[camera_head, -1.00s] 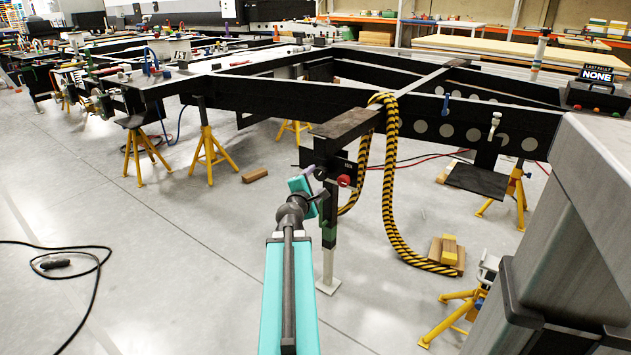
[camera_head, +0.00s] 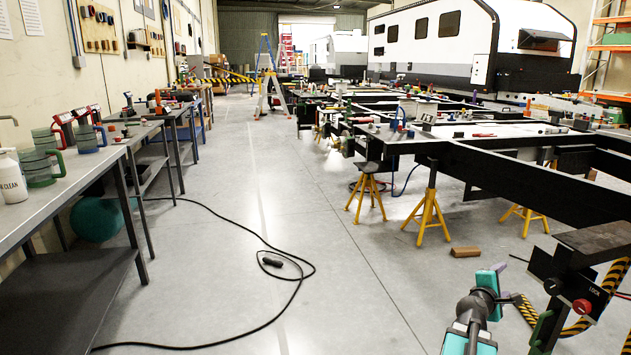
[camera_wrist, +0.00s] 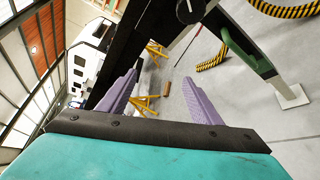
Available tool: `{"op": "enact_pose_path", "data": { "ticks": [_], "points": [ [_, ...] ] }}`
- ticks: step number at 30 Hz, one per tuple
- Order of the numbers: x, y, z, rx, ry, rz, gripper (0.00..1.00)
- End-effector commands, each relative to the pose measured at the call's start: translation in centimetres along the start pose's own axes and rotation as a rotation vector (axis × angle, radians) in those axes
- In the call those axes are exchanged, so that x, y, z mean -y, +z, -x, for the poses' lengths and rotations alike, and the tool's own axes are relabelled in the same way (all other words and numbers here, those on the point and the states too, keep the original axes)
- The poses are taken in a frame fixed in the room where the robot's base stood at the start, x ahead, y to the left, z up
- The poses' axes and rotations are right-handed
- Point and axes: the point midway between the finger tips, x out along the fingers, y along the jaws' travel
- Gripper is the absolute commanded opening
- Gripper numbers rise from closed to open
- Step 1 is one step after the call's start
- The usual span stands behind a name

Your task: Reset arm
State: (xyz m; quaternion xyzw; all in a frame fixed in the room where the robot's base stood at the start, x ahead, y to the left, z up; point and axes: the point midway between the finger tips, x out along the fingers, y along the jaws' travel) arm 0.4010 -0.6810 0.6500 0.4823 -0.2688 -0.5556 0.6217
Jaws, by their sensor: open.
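My teal arm shows at the lower right of the head view. It is beside the front end of the black caravan chassis (camera_head: 510,175). In the wrist view, the two purple fingers of my gripper (camera_wrist: 160,78) stand wide apart with nothing between them. Past the fingers are a dark beam, the floor and yellow stands. A black post with a red knob (camera_head: 582,306) and a LOCK label stands just right of my arm in the head view.
A workbench (camera_head: 50,205) with mugs and a white bottle (camera_head: 12,180) runs along the left wall. A black cable (camera_head: 240,233) lies across the otherwise open aisle floor. Yellow stands (camera_head: 430,215) support the chassis. A white caravan (camera_head: 440,45) is at the back.

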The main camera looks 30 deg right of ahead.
Motion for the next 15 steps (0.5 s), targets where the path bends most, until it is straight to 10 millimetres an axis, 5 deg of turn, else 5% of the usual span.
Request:
{"op": "enact_pose_path", "data": {
  "ticks": [6,15],
  "points": [
    [-1.4,-8.7,3.0,-0.130,-0.014,0.045,0.59],
    [-0.4,-19.6,8.7,-0.298,-0.069,0.073,0.59]
  ]
}}
